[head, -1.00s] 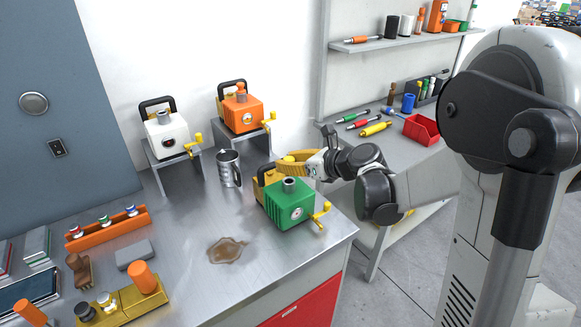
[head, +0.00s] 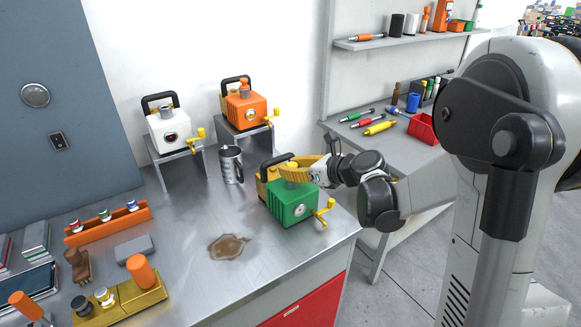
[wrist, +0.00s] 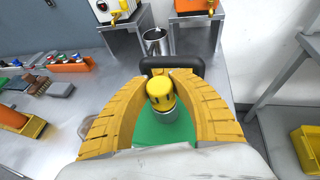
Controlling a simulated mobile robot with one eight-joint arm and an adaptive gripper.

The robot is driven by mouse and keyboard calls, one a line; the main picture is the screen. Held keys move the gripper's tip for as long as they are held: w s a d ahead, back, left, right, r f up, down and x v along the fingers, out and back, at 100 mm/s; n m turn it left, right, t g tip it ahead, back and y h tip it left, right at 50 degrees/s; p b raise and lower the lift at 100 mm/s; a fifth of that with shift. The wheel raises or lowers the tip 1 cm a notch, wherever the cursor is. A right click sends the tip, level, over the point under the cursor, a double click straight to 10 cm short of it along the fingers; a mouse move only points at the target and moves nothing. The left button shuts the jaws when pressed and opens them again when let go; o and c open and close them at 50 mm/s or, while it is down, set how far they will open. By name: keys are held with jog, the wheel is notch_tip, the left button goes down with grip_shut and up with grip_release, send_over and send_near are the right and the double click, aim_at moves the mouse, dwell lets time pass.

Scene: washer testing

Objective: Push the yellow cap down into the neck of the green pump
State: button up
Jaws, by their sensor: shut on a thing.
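The green pump (head: 293,209) stands on the metal bench near its right end, with a dark handle at its back and a yellow crank at its right. My gripper (head: 291,168) is over the pump's top, its yellow fingers shut on the yellow cap. In the wrist view the yellow cap (wrist: 160,93) sits upright between the fingertips, right at the grey neck (wrist: 174,118) of the green pump (wrist: 165,137). The cap lines up with the neck. How deep it sits in the neck I cannot tell. The fingers hide part of the pump's top.
A metal mug (head: 230,164) stands left of the pump. A white pump (head: 170,131) and an orange pump (head: 247,109) stand on raised stands behind. A brown spill (head: 228,246) lies on the bench in front. The bench's right edge is close by.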

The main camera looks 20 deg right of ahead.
jog(key=o, duration=1)
jog(key=shift+o, duration=0.2)
jog(key=v, duration=1.2)
